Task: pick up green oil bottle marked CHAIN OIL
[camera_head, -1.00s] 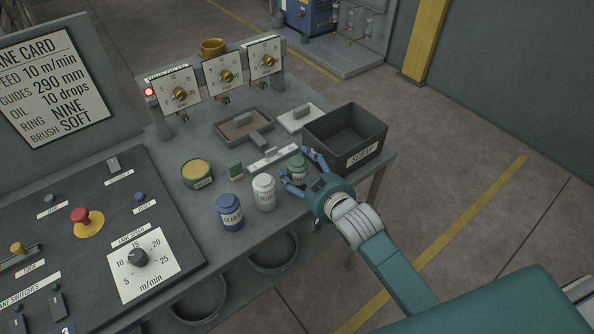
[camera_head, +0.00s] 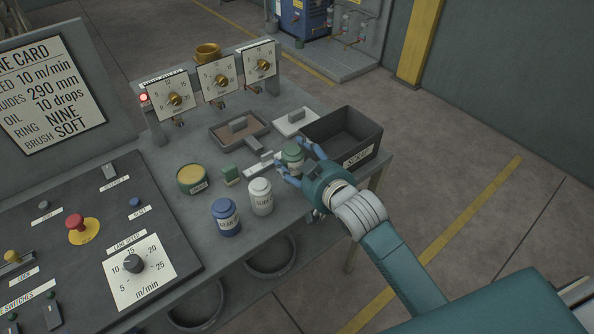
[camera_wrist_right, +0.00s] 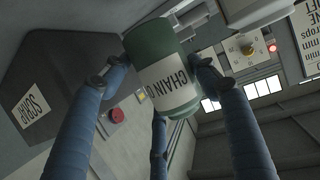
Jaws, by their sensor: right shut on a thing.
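The green oil bottle (camera_head: 292,154) is between the blue fingers of my right gripper (camera_head: 291,160), which is shut on it. The bottle appears raised a little above the bench, left of the scrap bin. In the right wrist view the bottle (camera_wrist_right: 160,65) shows a white label reading CHAIN, with the rest cut off by its curve. Fingers touch it on both sides, and a third finger is below it in the picture. My left gripper is not in view.
A white bottle (camera_head: 260,196) and a blue bottle (camera_head: 226,217) stand close to the left. The black scrap bin (camera_head: 366,155) is just right of the gripper.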

